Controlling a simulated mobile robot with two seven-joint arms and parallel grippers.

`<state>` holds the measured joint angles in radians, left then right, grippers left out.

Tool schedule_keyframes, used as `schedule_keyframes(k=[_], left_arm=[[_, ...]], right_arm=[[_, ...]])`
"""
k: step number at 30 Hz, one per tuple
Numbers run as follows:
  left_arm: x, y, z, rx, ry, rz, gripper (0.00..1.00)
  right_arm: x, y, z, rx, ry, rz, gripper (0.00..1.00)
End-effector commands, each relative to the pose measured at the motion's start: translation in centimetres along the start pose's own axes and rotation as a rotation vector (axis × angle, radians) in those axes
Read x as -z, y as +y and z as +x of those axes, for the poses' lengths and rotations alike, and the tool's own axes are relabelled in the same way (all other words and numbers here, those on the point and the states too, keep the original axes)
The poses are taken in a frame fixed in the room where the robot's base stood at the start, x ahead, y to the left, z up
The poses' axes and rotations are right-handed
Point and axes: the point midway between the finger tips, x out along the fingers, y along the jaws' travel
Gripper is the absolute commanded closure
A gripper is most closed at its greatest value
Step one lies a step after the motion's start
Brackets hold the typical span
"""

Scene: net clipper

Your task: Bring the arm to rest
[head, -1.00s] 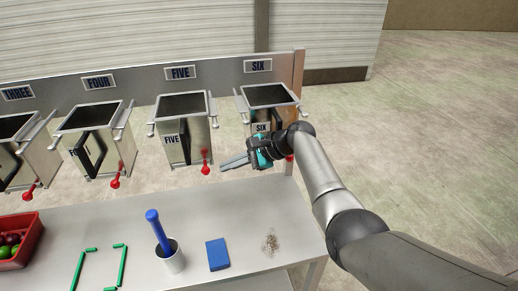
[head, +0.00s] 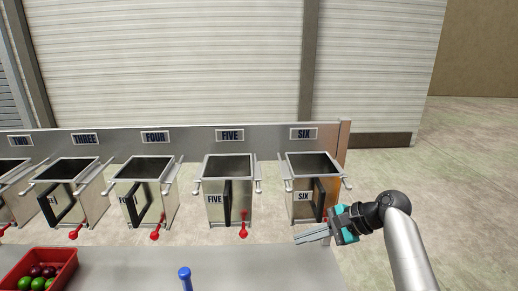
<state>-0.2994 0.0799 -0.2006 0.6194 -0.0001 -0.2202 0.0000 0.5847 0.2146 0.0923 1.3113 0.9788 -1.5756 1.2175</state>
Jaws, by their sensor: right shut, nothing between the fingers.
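My right arm comes in from the lower right. My right gripper (head: 312,237) is shut with nothing between its fingers. It points left, in front of and below bin six (head: 307,200), over the table's right end. Its wrist covers part of the area at the bin's lower right. My left gripper is not in view.
A row of metal bins with black handles and red levers hangs on a panel, bin five (head: 216,200) to the left of six. On the table (head: 220,268) are a blue-handled tool (head: 185,276) and a red crate (head: 70,262) of fruit. Open floor lies right.

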Motion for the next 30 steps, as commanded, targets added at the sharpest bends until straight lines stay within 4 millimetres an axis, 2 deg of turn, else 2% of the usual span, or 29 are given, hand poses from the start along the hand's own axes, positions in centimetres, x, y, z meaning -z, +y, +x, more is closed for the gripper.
schedule_keyframes(k=[1,8,12,18,21,24,30], left_arm=[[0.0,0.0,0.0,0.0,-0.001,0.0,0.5],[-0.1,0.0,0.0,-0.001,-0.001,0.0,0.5],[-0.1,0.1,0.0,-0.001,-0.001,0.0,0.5],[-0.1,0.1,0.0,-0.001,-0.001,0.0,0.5],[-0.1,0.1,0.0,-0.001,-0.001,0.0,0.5],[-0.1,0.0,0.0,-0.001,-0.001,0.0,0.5],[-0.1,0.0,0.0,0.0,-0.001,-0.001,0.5]], right_arm=[[0.3,2.3,0.9,-0.035,0.032,-0.054,1.0],[1.2,12.5,2.9,-0.221,0.193,-0.414,1.0],[0.6,18.2,3.0,-0.338,0.255,-0.635,1.0],[-1.4,25.0,1.4,-0.503,0.31,-0.94,1.0],[-2.7,27.5,0.3,-0.574,0.324,-1.072,1.0],[-3.8,29.2,-0.9,-0.629,0.332,-1.171,1.0],[-5.5,31.3,-3.0,-0.712,0.339,-1.31,1.0]])
